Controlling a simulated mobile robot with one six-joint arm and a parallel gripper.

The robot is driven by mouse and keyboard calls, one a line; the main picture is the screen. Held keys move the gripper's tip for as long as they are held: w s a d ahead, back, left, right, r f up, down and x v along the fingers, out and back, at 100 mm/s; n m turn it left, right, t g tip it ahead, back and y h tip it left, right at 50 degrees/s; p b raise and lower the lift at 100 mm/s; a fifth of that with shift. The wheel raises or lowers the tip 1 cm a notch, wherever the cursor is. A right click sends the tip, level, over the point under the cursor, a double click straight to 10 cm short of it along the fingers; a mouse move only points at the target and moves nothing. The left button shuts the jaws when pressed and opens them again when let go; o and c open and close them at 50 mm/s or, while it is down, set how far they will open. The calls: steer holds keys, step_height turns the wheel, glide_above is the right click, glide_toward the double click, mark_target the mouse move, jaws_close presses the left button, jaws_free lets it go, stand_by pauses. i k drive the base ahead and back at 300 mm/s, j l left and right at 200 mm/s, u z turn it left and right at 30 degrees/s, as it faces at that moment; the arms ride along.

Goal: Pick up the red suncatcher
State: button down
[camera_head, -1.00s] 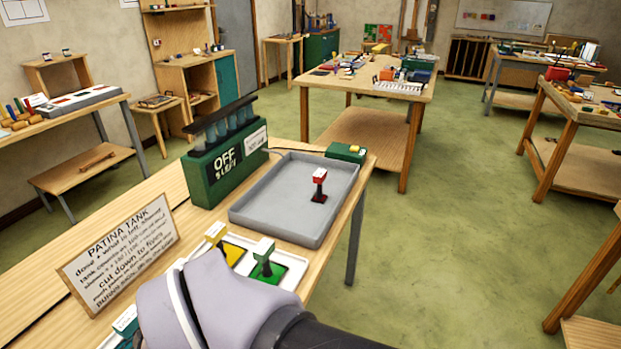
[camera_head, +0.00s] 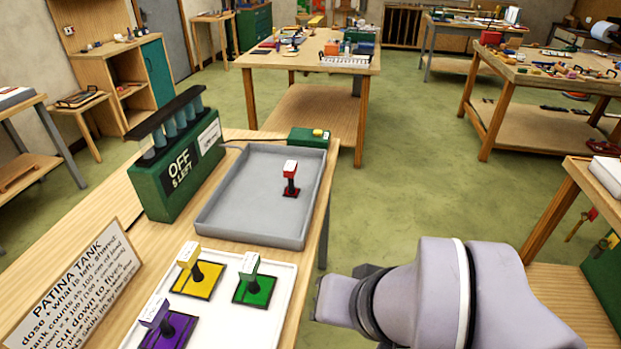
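The red suncatcher (camera_head: 290,180) stands upright in the grey tray (camera_head: 212,226), right of its middle. It has a red square base, a dark stem and a block with a white top and red front. My gripper (camera_head: 325,300) is at the lower right, past the table's right edge, pointing left. It is apart from the suncatcher, nearer the camera. Its fingers are mostly hidden or too unclear to tell whether they are open.
A white tray (camera_head: 283,283) in front holds yellow (camera_head: 194,278), green (camera_head: 254,286) and purple (camera_head: 165,329) suncatchers. A green dispenser (camera_head: 178,170) reading "OFF" stands left of the grey tray. A "PATINA TANK" sign (camera_head: 78,290) leans at lower left. A small green box (camera_head: 309,137) sits behind.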

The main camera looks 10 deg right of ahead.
mark_target(290, 168)
steer(key=i+l+u, duration=1.05)
steer(key=l+u, duration=0.15)
steer(key=i+l+u, duration=0.15)
steer(key=l+u, duration=0.15)
steer(key=l, duration=0.25)
